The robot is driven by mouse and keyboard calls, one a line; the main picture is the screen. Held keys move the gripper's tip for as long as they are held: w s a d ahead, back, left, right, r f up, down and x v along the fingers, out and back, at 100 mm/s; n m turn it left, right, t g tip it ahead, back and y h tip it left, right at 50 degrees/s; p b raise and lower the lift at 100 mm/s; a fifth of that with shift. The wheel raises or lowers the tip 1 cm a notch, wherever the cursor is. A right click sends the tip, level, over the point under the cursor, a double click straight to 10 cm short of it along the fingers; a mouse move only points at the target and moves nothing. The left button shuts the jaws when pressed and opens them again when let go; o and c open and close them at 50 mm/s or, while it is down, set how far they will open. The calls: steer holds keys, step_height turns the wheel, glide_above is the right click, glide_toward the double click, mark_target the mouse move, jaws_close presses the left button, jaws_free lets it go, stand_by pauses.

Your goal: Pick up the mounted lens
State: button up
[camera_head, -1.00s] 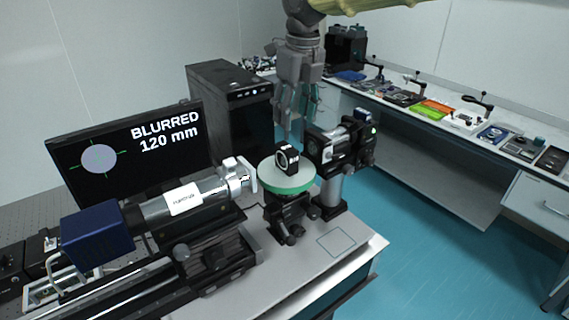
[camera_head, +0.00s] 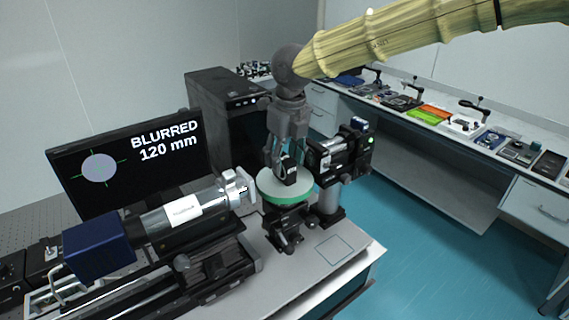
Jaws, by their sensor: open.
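The mounted lens (camera_head: 290,175) is a small black square mount standing upright on a round pale green platform (camera_head: 297,196) with a green rim. My gripper (camera_head: 279,166) is open and points down at the lens, low over the platform. Its fingers overlap the mount in the picture, at its top and left side. Whether they stand around it or behind it, and whether they touch it, I cannot tell.
A silver and blue camera tube (camera_head: 170,212) on a rail stands left of the platform. A black optical device (camera_head: 345,155) on a post stands close at right. A monitor (camera_head: 130,165) reads "BLURRED 120 mm". A black tower case (camera_head: 230,110) stands behind.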

steer(key=shift+f, duration=0.95)
jaws_close()
steer(key=shift+w, duration=0.1)
steer(key=shift+r, duration=0.15)
